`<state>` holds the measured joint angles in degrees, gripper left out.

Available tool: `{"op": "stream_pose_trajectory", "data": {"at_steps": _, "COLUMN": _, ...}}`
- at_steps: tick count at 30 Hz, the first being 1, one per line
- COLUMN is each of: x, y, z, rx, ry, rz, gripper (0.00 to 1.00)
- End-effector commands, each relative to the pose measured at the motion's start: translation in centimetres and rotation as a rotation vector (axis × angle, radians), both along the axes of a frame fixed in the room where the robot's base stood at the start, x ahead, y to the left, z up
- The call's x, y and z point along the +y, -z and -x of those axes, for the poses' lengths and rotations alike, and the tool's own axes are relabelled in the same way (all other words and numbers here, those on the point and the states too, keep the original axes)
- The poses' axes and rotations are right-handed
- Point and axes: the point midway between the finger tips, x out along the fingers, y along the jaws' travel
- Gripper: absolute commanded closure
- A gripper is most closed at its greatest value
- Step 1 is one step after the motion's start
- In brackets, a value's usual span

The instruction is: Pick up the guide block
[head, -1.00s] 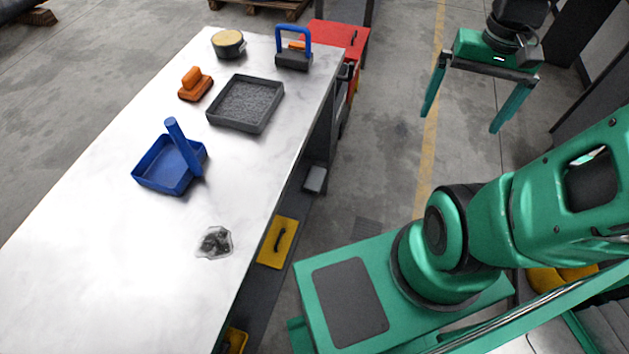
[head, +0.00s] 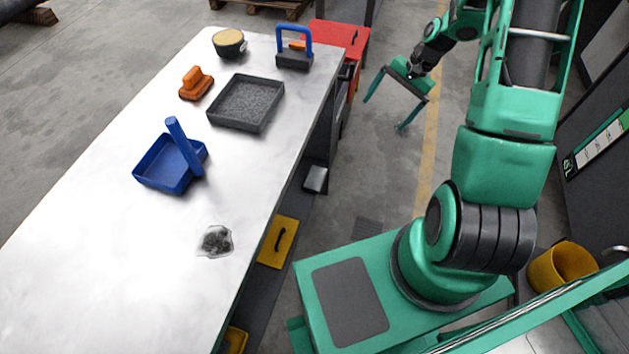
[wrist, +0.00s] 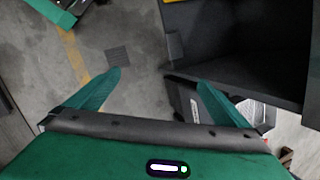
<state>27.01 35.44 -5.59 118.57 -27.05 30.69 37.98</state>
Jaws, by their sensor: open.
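An orange stepped block with a raised grip (head: 196,84) stands on the far part of the white worktop (head: 100,240), left of a grey tray. A dark block with a blue arched handle (head: 294,57) stands at the worktop's far right edge, with a bit of orange showing behind its handle. I cannot tell for sure which one is the guide block. My gripper (head: 384,115) is open and empty, over the floor to the right of the worktop. In the wrist view its two green fingers (wrist: 160,77) are spread, with floor between them and no block in sight.
A grey tray with granular fill (head: 232,124), a blue tray with a slanted blue bar (head: 153,178), a round tin (head: 229,42) and a clear bag (head: 215,242) occupy the worktop. A red cabinet (head: 340,36) stands beyond its right edge. The near worktop is clear.

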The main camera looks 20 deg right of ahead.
Motion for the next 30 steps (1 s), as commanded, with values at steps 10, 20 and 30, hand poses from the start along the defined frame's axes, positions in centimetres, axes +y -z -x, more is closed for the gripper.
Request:
{"op": "stream_pose_trajectory", "data": {"at_steps": 10, "x": 2.1, "y": 12.4, "z": -3.8, "rx": 0.028, "ry": 0.227, "rz": -0.237, "gripper": 0.00}}
{"op": "stream_pose_trajectory", "data": {"at_steps": 20, "x": 5.5, "y": 23.0, "z": -5.0, "rx": 0.073, "ry": 0.489, "rz": -0.494, "gripper": 0.00}}
{"op": "stream_pose_trajectory", "data": {"at_steps": 30, "x": 9.6, "y": 32.1, "z": -4.0, "rx": 0.146, "ry": 0.794, "rz": -0.779, "gripper": 0.00}}
